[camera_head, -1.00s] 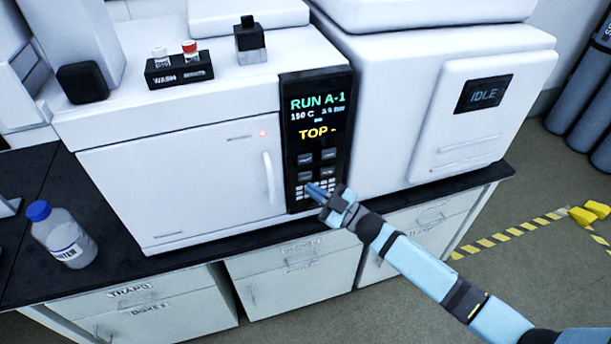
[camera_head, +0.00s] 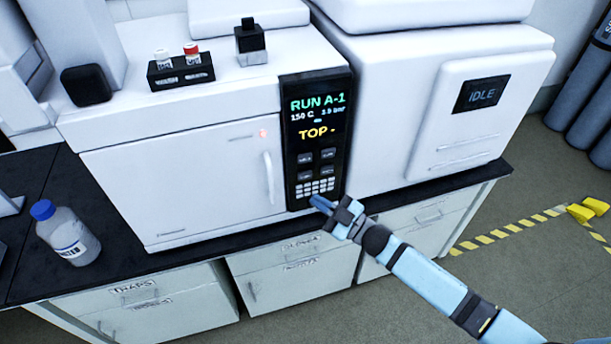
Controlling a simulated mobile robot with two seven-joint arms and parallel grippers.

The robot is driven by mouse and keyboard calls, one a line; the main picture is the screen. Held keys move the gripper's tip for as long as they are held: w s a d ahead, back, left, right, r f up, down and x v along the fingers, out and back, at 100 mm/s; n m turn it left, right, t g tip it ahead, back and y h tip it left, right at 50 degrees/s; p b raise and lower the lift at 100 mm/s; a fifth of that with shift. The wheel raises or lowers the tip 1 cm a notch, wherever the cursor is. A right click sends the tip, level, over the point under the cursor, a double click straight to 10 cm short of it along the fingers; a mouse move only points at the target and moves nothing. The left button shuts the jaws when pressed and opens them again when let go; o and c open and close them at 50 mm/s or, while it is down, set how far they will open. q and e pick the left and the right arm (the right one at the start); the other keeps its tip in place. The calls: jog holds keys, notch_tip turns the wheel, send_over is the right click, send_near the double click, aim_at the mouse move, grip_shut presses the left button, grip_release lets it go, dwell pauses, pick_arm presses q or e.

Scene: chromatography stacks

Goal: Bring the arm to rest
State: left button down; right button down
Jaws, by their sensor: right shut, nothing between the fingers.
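My right arm comes in from the lower right, light blue with dark joints. My right gripper (camera_head: 319,203) is shut and empty. In the picture its tips lie just below the keypad (camera_head: 316,187) of the black control panel (camera_head: 300,140); I cannot tell whether they touch the panel. The panel's screen reads "RUN A-1", "150 C" and "TOP". My left gripper is not in view.
The white instrument (camera_head: 180,180) and a second one reading "IDLE" (camera_head: 482,94) stand on a black bench (camera_head: 20,280). A blue-capped bottle (camera_head: 67,235) stands at the left. A vial rack (camera_head: 181,72) sits on top. Open floor (camera_head: 540,290) lies at the right.

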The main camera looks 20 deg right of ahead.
jog(key=s+d+f+m+g+h+p, duration=0.1)
jog(key=s+f+m+h, duration=0.2)
jog(key=s, duration=0.4)
jog(key=s+f+m+g+h+p, duration=0.1)
jog(key=s+f+m+h+p, duration=0.1)
jog(key=s, duration=0.6)
jog(key=s+d+f+m+g+h+p, duration=0.1)
jog(key=s+f+m+g+h+p, duration=0.1)
jog(key=s+f+m+h, duration=0.2)
jog(key=s+m+h, duration=0.2)
jog(key=s+h, duration=0.1)
jog(key=shift+s+d+m, duration=0.3)
jog(key=shift+s, duration=0.05)
